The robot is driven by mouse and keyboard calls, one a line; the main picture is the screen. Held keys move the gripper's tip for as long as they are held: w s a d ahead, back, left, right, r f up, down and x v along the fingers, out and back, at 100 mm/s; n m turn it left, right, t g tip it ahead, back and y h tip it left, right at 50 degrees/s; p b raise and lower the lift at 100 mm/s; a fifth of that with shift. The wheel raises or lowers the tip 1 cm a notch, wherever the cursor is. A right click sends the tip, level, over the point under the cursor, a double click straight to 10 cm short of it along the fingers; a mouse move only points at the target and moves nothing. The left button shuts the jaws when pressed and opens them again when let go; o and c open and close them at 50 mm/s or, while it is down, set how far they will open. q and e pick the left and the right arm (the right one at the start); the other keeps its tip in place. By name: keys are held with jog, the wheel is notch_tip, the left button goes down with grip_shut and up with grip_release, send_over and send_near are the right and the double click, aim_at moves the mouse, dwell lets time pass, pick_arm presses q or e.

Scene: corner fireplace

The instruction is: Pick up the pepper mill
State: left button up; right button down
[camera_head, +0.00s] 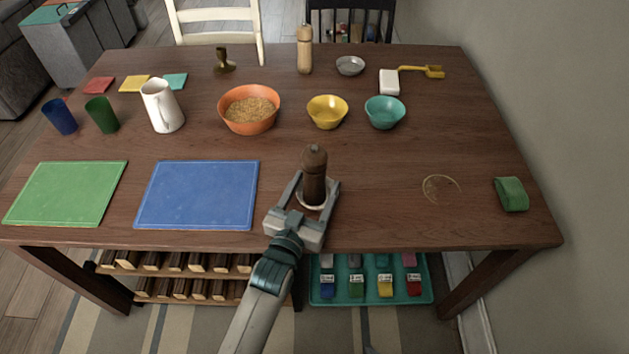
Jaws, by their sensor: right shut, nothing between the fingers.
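A dark brown pepper mill (314,172) stands upright near the front middle of the table, at a pale round ring or coaster (324,207). A second, light wooden mill-like object (304,48) stands at the back edge of the table.
A blue mat (197,195) and a green mat (66,193) lie left. Behind are an orange bowl (249,126), a yellow bowl (327,112), a teal bowl (385,112) and a white pitcher (162,108).

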pick_arm(q)
jog(key=c, duration=1.4)
jog(key=shift+r, duration=0.2)
